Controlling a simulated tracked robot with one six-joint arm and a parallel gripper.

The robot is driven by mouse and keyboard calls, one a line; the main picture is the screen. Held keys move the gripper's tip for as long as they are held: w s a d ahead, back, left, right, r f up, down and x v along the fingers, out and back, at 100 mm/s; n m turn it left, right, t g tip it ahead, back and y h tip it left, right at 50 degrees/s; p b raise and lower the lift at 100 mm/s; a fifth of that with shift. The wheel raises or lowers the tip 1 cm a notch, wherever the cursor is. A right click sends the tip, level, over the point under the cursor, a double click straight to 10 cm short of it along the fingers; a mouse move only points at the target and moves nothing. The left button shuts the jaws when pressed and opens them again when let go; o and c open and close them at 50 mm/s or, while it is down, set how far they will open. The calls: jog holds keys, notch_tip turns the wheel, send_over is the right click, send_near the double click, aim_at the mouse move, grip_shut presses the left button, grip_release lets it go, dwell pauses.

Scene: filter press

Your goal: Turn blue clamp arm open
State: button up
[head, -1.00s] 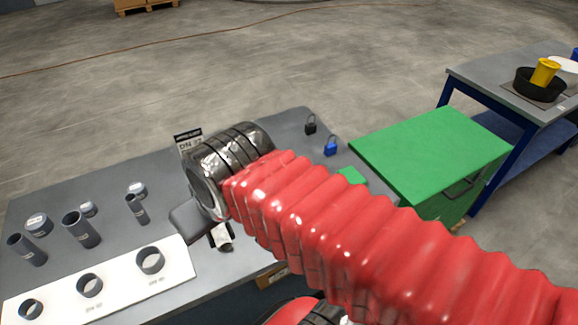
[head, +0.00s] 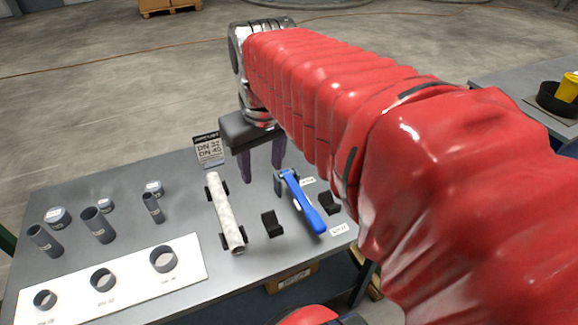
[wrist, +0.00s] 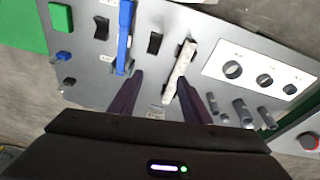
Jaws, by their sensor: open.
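The blue clamp arm (head: 304,207) lies on the grey table, right of the middle in the head view, with its wide end toward the right front. It also shows upright at the top of the wrist view (wrist: 125,38). My gripper (head: 262,172) is open and empty above the back of the table, with its two dark fingers pointing down. In the wrist view the fingers (wrist: 157,82) are apart, the left one close to the clamp arm's near end and the right one close to a whitish pipe (wrist: 181,70). I cannot tell whether either finger touches anything.
The pipe (head: 226,212) lies left of the clamp arm, with black blocks (head: 271,224) between and beside them. Several grey tubes (head: 98,225) and a white board with rings (head: 131,277) fill the left side. A DN sign (head: 208,149) stands at the back edge.

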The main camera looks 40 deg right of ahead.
jog(key=d+r+m+g, duration=0.1)
jog(key=d+g, duration=0.1)
jog(key=d, duration=1)
jog(key=shift+w+d+r+y, duration=0.15)
jog(key=shift+w+r+y, duration=0.1)
jog(key=shift+r+y, duration=0.15)
notch_tip(320, 180, down, 14)
jog(key=shift+r, duration=0.1)
jog(key=shift+c, duration=0.2)
grip_shut()
dwell(1.0)
jog(key=shift+o, duration=0.2)
grip_release()
